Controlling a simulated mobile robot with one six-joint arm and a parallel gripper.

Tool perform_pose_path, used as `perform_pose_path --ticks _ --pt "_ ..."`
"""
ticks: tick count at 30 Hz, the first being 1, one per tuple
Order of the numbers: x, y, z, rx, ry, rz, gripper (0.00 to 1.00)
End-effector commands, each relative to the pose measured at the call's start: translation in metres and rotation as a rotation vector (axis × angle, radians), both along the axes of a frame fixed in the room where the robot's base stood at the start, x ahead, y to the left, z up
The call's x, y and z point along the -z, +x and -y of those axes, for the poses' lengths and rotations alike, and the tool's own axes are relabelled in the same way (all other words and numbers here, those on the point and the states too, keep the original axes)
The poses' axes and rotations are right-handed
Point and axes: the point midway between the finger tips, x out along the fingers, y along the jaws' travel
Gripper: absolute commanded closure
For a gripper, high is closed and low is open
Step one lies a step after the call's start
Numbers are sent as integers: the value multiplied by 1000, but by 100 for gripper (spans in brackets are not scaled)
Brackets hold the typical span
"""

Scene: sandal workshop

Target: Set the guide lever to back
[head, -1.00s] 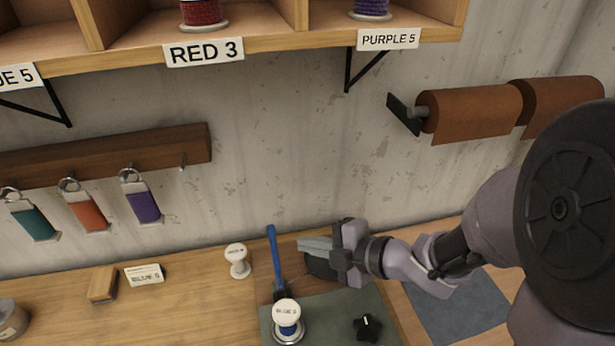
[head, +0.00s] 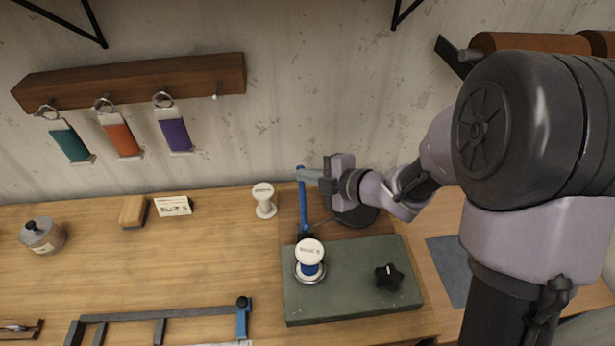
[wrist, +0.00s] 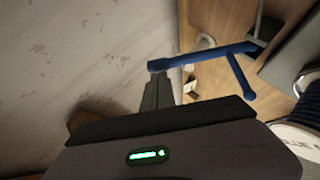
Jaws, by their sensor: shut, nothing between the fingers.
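A blue lever (head: 303,203), which I take to be the guide lever, rises near the back left edge of a dark green plate (head: 350,298). In the wrist view, blue bars (wrist: 205,58) with a branch show just beyond my fingertips. My gripper (head: 304,175) is shut and empty, close to the lever's upper end from the right. In the wrist view, my gripper's closed fingers (wrist: 158,88) come up to the end of the blue bar. I cannot tell whether they touch it. The lever's base is partly hidden behind a spool (head: 310,255).
The spool with blue thread and a black star knob (head: 389,277) are on the plate. A white spool (head: 264,199) stands left of the lever. A blue-ended frame (head: 160,320) lies in front. The wall is close behind.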

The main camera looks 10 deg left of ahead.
Motion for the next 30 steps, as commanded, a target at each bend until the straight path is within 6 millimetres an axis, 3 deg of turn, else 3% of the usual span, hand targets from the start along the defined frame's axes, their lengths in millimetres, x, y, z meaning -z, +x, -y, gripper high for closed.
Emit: perform_pose_path --ticks 5,12,21,30 --pt "1 1 0 0 0 0 100" --pt "8 18 -5 0 0 0 100" --pt "7 17 -4 1 0 -1 100" --pt "2 3 -1 0 0 0 100"
